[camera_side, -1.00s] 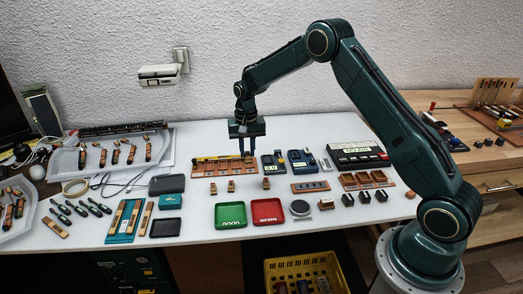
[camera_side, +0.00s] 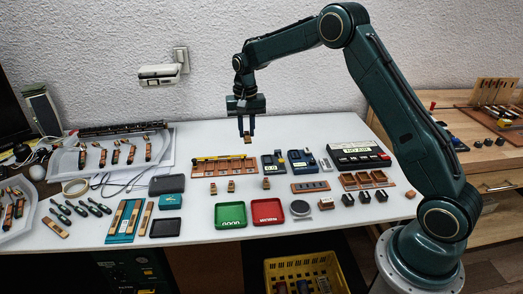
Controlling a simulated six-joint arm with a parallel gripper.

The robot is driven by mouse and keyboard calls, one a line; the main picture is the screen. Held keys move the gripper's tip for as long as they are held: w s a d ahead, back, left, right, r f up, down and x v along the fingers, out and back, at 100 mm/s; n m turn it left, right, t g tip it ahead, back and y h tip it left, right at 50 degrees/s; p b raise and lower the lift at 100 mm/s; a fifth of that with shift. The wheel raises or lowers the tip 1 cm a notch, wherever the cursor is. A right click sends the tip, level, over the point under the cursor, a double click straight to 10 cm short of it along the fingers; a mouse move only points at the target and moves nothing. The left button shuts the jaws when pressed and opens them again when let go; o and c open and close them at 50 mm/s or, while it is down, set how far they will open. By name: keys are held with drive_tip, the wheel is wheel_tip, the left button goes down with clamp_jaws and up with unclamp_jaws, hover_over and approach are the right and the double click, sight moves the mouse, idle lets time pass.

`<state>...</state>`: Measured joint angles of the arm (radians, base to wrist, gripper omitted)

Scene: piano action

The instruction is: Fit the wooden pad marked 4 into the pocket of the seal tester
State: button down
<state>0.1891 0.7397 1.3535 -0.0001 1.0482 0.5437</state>
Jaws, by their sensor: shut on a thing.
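My gripper (camera_side: 246,134) is shut on a small brown wooden pad (camera_side: 248,140), held in the air above the back of the white table. The number on the pad is too small to read. Below it lies a wooden rack (camera_side: 222,168) with a yellow strip and several slots. A dark blue device with a small light display (camera_side: 268,170) stands just right of the rack, and another blue device (camera_side: 301,163) stands beside it. I cannot tell for sure which one is the seal tester; its pocket is not clear at this size.
Small wooden blocks (camera_side: 231,186) stand in front of the rack. A green tray (camera_side: 230,224) and a red tray (camera_side: 267,220) lie nearer the front edge. A wooden holder (camera_side: 310,187) and a black-fronted box (camera_side: 358,155) are to the right. The table behind the rack is clear.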

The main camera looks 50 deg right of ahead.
drive_tip(key=s+d+f, duration=0.2)
drive_tip(key=d+f, duration=0.3)
drive_tip(key=d, duration=0.7)
drive_tip(key=s+d+f, duration=0.2)
drive_tip(key=d+f, duration=0.3)
drive_tip(key=d, duration=0.7)
drive_tip(key=shift+f+m, duration=0.3)
drive_tip(key=shift+f, duration=0.1)
drive_tip(key=shift+f, duration=0.15)
drive_tip(key=shift+f, duration=2.55)
drive_tip(key=shift+f, duration=0.4)
drive_tip(key=c, duration=1.2)
unclamp_jaws()
drive_tip(key=shift+c, duration=0.2)
